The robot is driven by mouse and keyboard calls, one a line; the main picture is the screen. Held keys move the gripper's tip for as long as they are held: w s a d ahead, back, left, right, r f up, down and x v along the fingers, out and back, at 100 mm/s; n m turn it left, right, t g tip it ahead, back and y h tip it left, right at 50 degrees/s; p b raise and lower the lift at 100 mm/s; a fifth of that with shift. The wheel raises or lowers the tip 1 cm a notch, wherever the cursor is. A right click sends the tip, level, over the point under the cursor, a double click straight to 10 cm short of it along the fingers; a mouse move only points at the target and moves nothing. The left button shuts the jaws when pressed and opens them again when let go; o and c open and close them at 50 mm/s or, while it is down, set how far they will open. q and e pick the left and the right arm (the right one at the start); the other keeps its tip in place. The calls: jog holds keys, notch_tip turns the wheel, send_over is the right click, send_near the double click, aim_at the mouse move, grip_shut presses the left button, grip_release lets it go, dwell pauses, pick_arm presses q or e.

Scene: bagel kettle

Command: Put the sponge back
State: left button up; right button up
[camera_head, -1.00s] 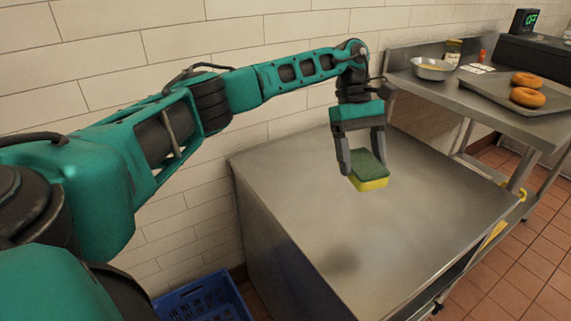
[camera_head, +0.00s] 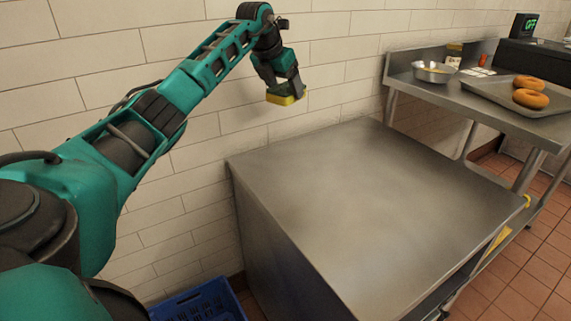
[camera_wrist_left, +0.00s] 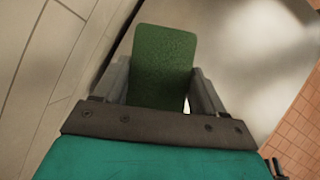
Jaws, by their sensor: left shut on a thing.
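My left gripper (camera_head: 283,90) is shut on the sponge (camera_head: 281,99), which has a yellow underside and a green top. It holds the sponge in the air near the tiled wall, above and behind the back left corner of the steel counter. In the left wrist view the green face of the sponge (camera_wrist_left: 162,62) lies between the two fingers, and the steel top shows below it. My right gripper is in neither view.
The steel counter (camera_head: 350,200) has a bare top. To its right, a steel table holds a metal bowl (camera_head: 433,72) and a tray (camera_head: 490,92) with two bagels (camera_head: 530,98). A blue crate (camera_head: 200,302) stands on the floor at the counter's left.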

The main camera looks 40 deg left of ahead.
pick_arm(q)
notch_tip(320, 180, down, 15)
jog(key=b, duration=0.3)
jog(key=shift+f+b, duration=0.1)
jog(key=shift+b, duration=0.3)
jog(key=shift+a+f, duration=0.1)
jog(key=shift+f, duration=0.35)
notch_tip(320, 180, down, 4)
jog(key=shift+r+b, duration=0.1)
jog(key=shift+b, duration=0.5)
jog(key=o, duration=1)
